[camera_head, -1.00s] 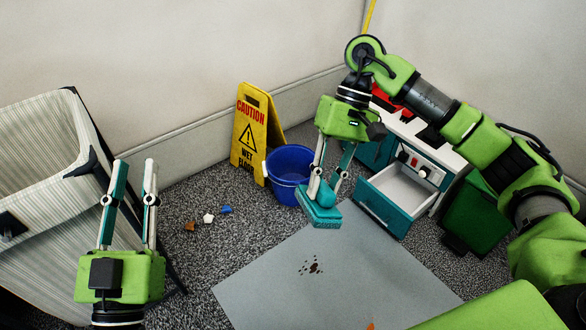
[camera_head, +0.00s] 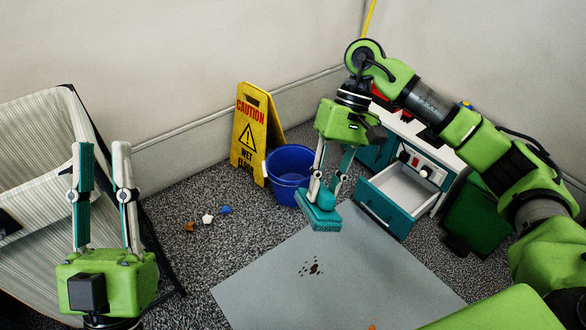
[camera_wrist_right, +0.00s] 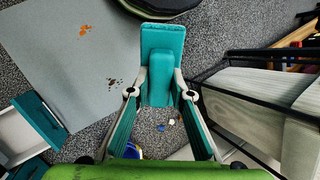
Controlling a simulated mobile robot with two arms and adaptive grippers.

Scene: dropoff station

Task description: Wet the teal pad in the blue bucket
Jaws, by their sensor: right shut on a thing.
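The teal pad (camera_head: 318,217) is a rectangular block with a raised grip on top. My right gripper (camera_head: 327,194) is shut on that grip and holds the pad in front of the blue bucket. The pad also shows in the right wrist view (camera_wrist_right: 162,45), between the fingers (camera_wrist_right: 162,90). The blue bucket (camera_head: 290,178) stands on the carpet by the wall, behind and left of the pad. Only a small part of the bucket (camera_wrist_right: 133,151) shows in the right wrist view. My left gripper (camera_head: 102,150) is open and empty, in front of the hamper at the left.
A yellow caution sign (camera_head: 250,135) stands left of the bucket. A white cabinet with an open teal drawer (camera_head: 384,211) is on the right. A grey mat (camera_head: 300,305) with dark spots lies in front. Small scraps (camera_head: 208,218) lie on the carpet. A hamper (camera_head: 40,215) is at left.

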